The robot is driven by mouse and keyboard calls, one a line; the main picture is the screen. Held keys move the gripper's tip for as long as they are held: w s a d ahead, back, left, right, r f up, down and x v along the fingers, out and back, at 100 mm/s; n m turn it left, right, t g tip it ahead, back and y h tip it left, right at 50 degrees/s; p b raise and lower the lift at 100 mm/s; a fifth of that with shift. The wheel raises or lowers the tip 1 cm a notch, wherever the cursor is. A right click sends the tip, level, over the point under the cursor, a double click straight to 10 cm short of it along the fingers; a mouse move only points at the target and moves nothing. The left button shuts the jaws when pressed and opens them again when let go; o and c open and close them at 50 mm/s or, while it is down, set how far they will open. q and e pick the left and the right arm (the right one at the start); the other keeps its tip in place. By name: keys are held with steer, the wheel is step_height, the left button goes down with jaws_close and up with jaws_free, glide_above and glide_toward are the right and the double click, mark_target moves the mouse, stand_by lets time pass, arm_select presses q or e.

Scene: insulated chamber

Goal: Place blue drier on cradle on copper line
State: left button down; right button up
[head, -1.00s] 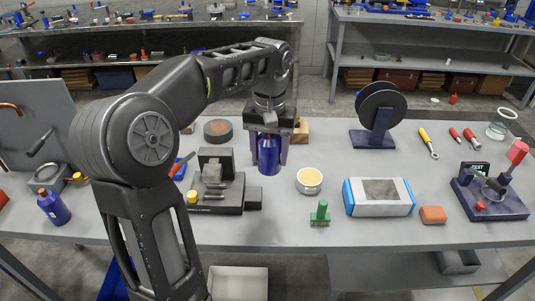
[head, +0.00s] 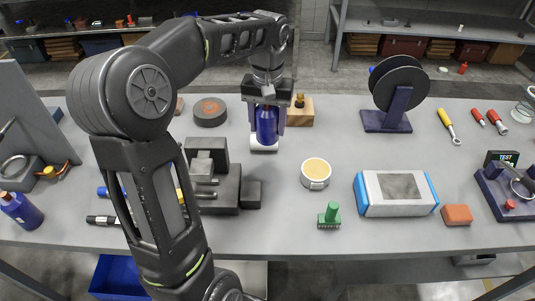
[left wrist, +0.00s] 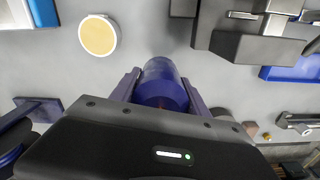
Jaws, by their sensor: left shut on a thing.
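My left gripper (head: 266,118) is shut on the blue drier (head: 267,126), a dark blue cylinder held upright between its fingers. The left wrist view shows the drier's rounded body (left wrist: 160,82) between the fingers. A small white piece (head: 264,145) shows just under the drier; I cannot tell if they touch or if it is the cradle. A bent copper tube (head: 69,171) shows at the far left, by a grey block with a metal ring. I cannot make out a cradle on it. My right gripper is out of view.
Behind the drier stand a wooden block (head: 300,112) and a dark round disc (head: 210,112). A black fixture (head: 215,198) is in front left, a yellow-topped tin (head: 316,173) to the right. A second blue bottle (head: 20,209) is far left. A cable spool (head: 399,85) stands back right.

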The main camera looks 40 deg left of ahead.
mark_target(268, 141)
arm_select(q)
steer(key=shift+f+p, duration=0.3)
steer(key=shift+f, duration=2.8)
steer(key=shift+f, duration=1.9)
steer(key=shift+f, duration=0.1)
steer(key=c, duration=0.6)
jaws_free()
steer(key=shift+o, duration=0.2)
step_height(268, 141, up, 12)
steer(key=shift+r, duration=0.15)
steer(key=shift+o, duration=0.3)
